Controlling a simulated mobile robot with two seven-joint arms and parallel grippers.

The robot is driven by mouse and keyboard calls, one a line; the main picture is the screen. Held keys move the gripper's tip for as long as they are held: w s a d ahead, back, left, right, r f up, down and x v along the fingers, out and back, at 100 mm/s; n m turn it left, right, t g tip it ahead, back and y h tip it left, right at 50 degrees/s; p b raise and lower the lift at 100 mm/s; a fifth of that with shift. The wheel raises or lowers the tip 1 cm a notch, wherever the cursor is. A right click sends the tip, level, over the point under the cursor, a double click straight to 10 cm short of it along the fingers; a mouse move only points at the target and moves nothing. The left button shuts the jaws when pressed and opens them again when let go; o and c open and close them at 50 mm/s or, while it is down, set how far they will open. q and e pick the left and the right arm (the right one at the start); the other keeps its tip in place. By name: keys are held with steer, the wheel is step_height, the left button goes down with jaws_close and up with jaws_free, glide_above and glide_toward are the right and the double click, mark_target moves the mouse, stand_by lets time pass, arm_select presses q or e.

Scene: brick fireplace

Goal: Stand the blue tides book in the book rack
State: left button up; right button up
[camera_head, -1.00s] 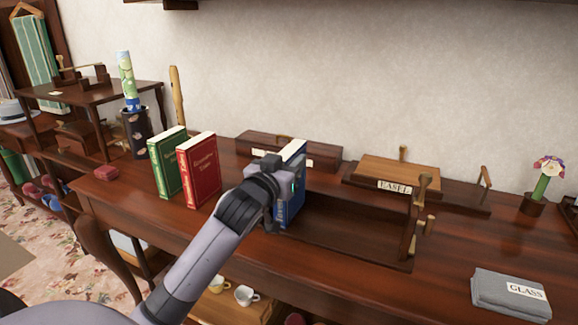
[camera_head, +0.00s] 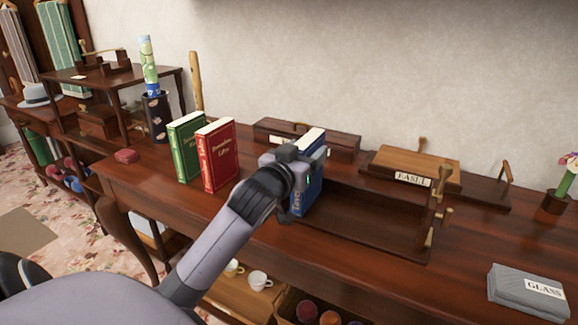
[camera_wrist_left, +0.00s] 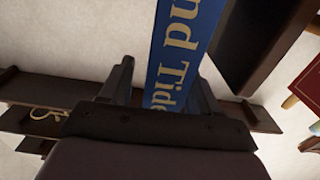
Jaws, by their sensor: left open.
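The blue tides book (camera_head: 307,190) stands upright at the left end of the dark wooden book rack (camera_head: 375,226). Its lower edge is partly hidden, so I cannot tell exactly how it rests. My left gripper (camera_head: 300,165) is at the book's upper spine side and covers part of it. In the left wrist view the blue spine (camera_wrist_left: 182,50) with gold letters runs between the two fingers of my left gripper (camera_wrist_left: 160,85). The fingers are open, one on each side of the spine. My right gripper is not in view.
A green book (camera_head: 187,148) and a red book (camera_head: 218,155) stand left of my gripper. Behind are a long wooden box (camera_head: 340,147) and the easel box (camera_head: 412,167). A grey cloth (camera_head: 528,292) labelled glass lies at front right. The rack's middle is empty.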

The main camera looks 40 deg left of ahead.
arm_select(q)
steer(key=v, duration=1)
steer(key=shift+s, duration=0.35)
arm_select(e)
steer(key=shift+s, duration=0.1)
arm_select(q)
steer(key=shift+d, duration=0.15)
steer(key=shift+s, duration=0.1)
